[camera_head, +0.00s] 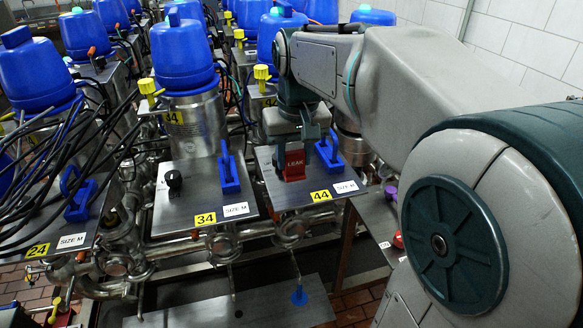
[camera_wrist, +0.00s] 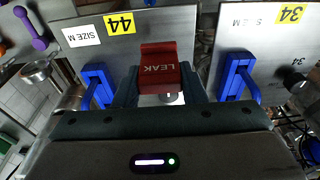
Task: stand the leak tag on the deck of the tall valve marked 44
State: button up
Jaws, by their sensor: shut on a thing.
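The red leak tag (camera_head: 294,165), lettered LEAK, is upright in the head view, over the steel deck (camera_head: 280,192) of the valve marked 44. In the wrist view the leak tag (camera_wrist: 158,68) sits between my two fingers. My gripper (camera_head: 293,146) is shut on the tag from above. The tag's lower edge is at or just above the deck; I cannot tell whether it touches. The yellow 44 label (camera_head: 321,196) is on the deck's front edge. My arm hides most of the tall valve behind the deck.
A blue handle (camera_head: 329,152) stands on the 44 deck close to the tag's right. The neighbouring 34 deck (camera_head: 190,205) carries another blue handle (camera_head: 228,172) and a black knob (camera_head: 174,181). Dark cables crowd the left. A purple dumbbell-shaped item (camera_wrist: 33,27) lies beyond the deck.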

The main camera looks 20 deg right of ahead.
aim_at(293, 173)
jog(key=shift+a+f, duration=0.2)
jog(key=shift+f+p, duration=0.35)
jog(key=shift+f, duration=1.6)
jog(key=shift+f, duration=0.2)
jog(key=o, duration=0.9)
jog(key=shift+r, duration=0.1)
jog(key=shift+o, duration=0.2)
